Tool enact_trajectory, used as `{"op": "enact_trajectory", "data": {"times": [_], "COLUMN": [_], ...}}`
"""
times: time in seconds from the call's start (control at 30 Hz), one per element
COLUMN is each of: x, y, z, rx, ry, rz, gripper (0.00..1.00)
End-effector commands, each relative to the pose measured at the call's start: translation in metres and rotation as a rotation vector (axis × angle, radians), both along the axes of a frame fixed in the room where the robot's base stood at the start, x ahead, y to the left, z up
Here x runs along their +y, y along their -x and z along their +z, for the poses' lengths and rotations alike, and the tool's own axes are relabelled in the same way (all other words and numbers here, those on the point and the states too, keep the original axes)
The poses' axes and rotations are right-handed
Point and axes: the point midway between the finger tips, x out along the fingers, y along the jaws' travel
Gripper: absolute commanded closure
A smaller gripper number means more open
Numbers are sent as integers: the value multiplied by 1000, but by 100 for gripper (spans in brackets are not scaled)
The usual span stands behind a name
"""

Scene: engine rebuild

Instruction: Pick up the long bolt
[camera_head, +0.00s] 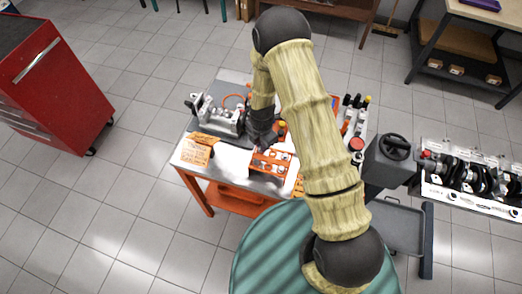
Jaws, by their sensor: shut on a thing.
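My gripper (262,139) is small and dark in the head view. It points down over the work table (231,163), at the back edge of an orange tray (257,170). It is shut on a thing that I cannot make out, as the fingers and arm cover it. The orange tray has several compartments with small parts in them. I cannot pick out the long bolt for certain at this size.
A grey metal engine part (217,117) stands left of my gripper. Orange labelled cards (197,152) lie at the table's left. Bottles (357,108) stand at the right. A crankshaft stand (470,175) is further right. A red tool cabinet (50,85) stands left, with clear floor between.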

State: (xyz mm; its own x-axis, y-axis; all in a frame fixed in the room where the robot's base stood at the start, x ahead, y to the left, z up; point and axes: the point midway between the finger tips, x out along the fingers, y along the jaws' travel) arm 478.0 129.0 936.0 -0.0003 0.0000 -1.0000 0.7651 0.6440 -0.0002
Motion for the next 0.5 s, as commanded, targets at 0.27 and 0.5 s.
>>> {"op": "enact_trajectory", "data": {"times": [0.27, 0.5], "x": [0, 0], "y": [0, -1], "z": [5, 31], "rx": [-1, -5], "ry": [-1, -2], "rz": [0, 0], "gripper": [100, 100]}}
